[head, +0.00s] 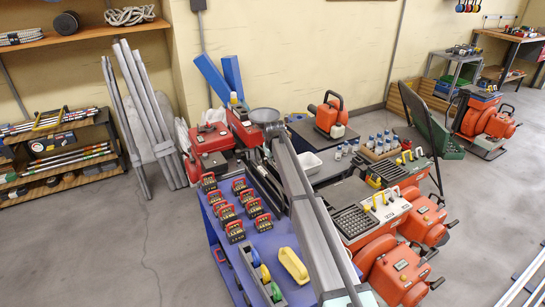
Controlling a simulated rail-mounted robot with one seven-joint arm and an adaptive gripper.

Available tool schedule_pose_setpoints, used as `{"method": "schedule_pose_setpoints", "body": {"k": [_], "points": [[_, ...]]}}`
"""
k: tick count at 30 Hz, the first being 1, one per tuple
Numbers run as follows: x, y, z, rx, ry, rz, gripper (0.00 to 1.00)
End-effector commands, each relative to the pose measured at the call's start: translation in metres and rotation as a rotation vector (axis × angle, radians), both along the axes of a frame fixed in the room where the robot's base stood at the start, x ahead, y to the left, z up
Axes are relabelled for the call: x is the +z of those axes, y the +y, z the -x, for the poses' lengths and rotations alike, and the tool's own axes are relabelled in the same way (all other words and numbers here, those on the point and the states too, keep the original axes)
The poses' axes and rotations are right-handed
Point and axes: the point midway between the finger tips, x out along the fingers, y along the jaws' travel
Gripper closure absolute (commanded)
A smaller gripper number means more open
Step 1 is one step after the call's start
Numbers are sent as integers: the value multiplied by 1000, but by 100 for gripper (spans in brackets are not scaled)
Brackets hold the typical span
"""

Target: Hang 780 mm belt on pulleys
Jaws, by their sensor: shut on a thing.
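I cannot make out my gripper in the head view; my grey arm runs up the middle and its far end hides what lies behind it. I cannot surely pick out the 780 mm belt or the pulleys. Orange machines (400,272) stand at the lower right, several close together. A long narrow black shape (424,118) slants beside them; I cannot tell whether it is a belt or a machine part.
A blue-topped bench (262,244) carries several red-and-black items (208,182), a yellow handle-like piece (293,265) and a grey rack (262,280). Red machines (208,140) stand behind. Grey planks (128,120) lean on the wall. The left floor (110,245) is clear.

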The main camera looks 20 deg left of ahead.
Motion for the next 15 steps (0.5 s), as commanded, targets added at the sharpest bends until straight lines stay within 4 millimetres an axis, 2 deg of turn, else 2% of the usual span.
{"method": "schedule_pose_setpoints", "body": {"k": [15], "points": [[-26,0,0,0,0,0,100]]}}
